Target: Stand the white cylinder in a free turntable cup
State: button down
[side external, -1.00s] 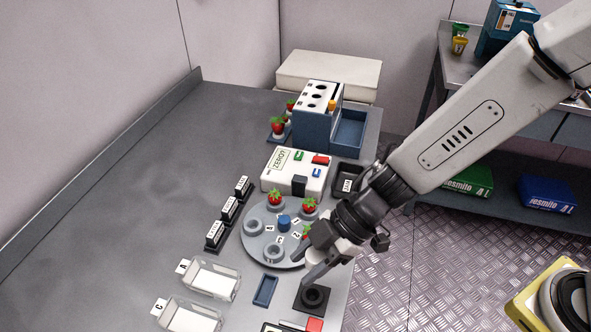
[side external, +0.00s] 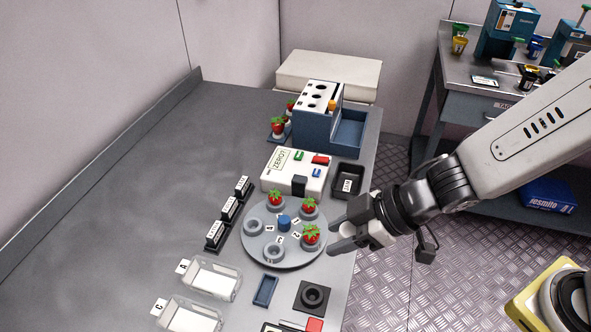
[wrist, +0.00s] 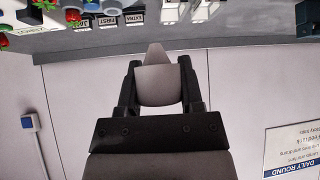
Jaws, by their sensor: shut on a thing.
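My gripper (side external: 341,233) is at the right edge of the grey turntable (side external: 292,261), level with its lower right, fingers pointing left. It is shut on the white cylinder, seen as a pale body (wrist: 160,86) with a narrower tip between the fingers in the wrist view. In the side view the fingers mostly hide it. The turntable has a blue centre knob (side external: 284,222). Three cups hold red berries (side external: 275,198), (side external: 309,206), (side external: 311,235). The left cup (side external: 253,226) and the front cup (side external: 275,254) look empty.
A black square stand with a round socket (side external: 312,297) is in front of the turntable. A blue tray (side external: 265,290) and clear bins (side external: 211,279) lie front left. A white box (side external: 295,171) and a black tray (side external: 347,181) stand behind. The left table is clear.

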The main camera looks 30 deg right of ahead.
jog(key=w+a+f, duration=0.4)
jog(key=w+a, duration=0.1)
jog(key=w, duration=0.2)
send_near(254, 252)
jog(key=a, duration=0.1)
jog(key=w+a, duration=0.1)
jog(key=shift+w+a+r, duration=0.25)
jog(key=shift+a, duration=0.05)
jog(key=shift+w+a+f, duration=0.25)
jog(key=shift+w+f, duration=0.05)
jog(key=shift+f, duration=0.15)
jog(key=shift+w+a+f, duration=0.15)
jog(key=shift+w+f, duration=0.05)
jog(key=shift+f, duration=1.65)
jog(key=shift+f, duration=0.1)
